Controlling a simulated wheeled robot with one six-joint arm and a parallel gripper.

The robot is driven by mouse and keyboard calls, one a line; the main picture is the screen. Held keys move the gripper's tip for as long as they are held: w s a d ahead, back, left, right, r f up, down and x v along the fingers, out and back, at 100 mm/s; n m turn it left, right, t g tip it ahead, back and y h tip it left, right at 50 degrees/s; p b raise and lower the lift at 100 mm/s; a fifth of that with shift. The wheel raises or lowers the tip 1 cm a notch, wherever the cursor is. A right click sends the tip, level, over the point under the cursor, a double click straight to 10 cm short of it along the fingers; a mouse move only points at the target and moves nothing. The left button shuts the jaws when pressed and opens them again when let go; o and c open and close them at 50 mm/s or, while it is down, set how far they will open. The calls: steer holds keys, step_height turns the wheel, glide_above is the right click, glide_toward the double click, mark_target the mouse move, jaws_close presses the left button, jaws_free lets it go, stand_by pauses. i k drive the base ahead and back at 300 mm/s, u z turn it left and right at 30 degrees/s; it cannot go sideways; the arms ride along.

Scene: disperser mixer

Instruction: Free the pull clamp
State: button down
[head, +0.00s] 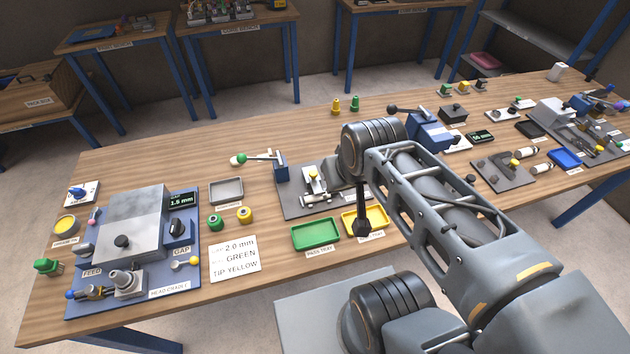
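No label I can read says pull clamp, so I cannot tell for sure which part it is. A small metal clamp-like mechanism with a blue knob (92,293) sits at the front left corner of the blue head cradle plate (150,306). Another metal fixture with a yellow tip (312,179) stands on a grey plate (290,205) mid-table, partly hidden by my arm. My gripper (362,228) appears as a dark, downward-pointing end over the yellow tray, well right of the cradle. Its fingers are too small and dark to tell open from shut.
On the cradle plate stand a grey metal block (130,225), a gap dial (179,230) and a yellow-knobbed lever (191,262). A green tray (316,233) and yellow tray (364,220) lie at the front. A card (234,259) lies on clear wood beside the cradle.

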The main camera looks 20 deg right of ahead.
mark_target(315, 184)
steer(key=k, duration=1.3)
steer(key=u, duration=0.8)
steer(key=i, duration=1.35)
steer(key=z, duration=0.55)
